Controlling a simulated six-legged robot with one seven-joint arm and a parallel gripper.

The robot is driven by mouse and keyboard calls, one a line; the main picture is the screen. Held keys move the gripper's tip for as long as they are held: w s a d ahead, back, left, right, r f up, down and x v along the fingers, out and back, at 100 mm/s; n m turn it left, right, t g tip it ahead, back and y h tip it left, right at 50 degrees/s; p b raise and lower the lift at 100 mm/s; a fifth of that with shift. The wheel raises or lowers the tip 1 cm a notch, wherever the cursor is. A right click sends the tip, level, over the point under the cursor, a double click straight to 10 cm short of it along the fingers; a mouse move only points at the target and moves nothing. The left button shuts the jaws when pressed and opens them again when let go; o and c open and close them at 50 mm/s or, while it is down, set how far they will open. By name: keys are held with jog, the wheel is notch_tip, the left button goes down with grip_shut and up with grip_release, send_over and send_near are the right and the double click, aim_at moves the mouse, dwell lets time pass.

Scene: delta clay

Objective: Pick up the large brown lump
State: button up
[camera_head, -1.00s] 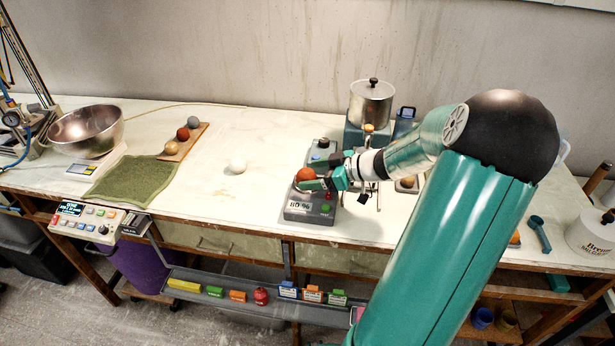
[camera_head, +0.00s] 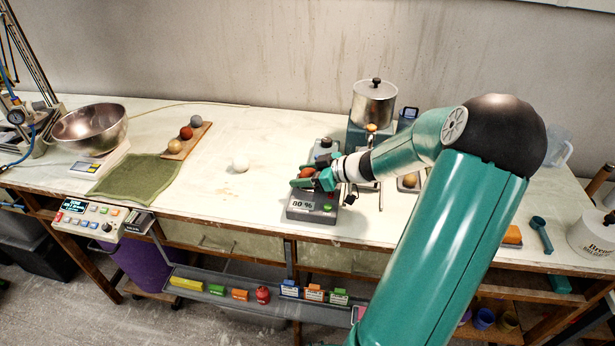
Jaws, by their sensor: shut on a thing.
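My gripper (camera_head: 305,178) is over the grey device with the "80 %" display (camera_head: 312,206), near the middle of the table. Its green fingers are shut on a reddish-brown lump (camera_head: 307,172), which is partly hidden behind the fingers. I cannot tell whether the lump still touches the device. Other round lumps lie on a wooden board at the left: a reddish one (camera_head: 186,132), a grey one (camera_head: 196,121) and a tan one (camera_head: 174,146). A white lump (camera_head: 240,164) lies alone on the table.
A metal bowl (camera_head: 88,130) and a green mat (camera_head: 135,176) are at the left. A lidded metal pot (camera_head: 373,103) stands behind my gripper. A tray (camera_head: 215,290) with small coloured items hangs below the front edge. The table between mat and device is mostly clear.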

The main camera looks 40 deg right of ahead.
aim_at(304, 170)
notch_tip(304, 170, up, 10)
dwell(0.5)
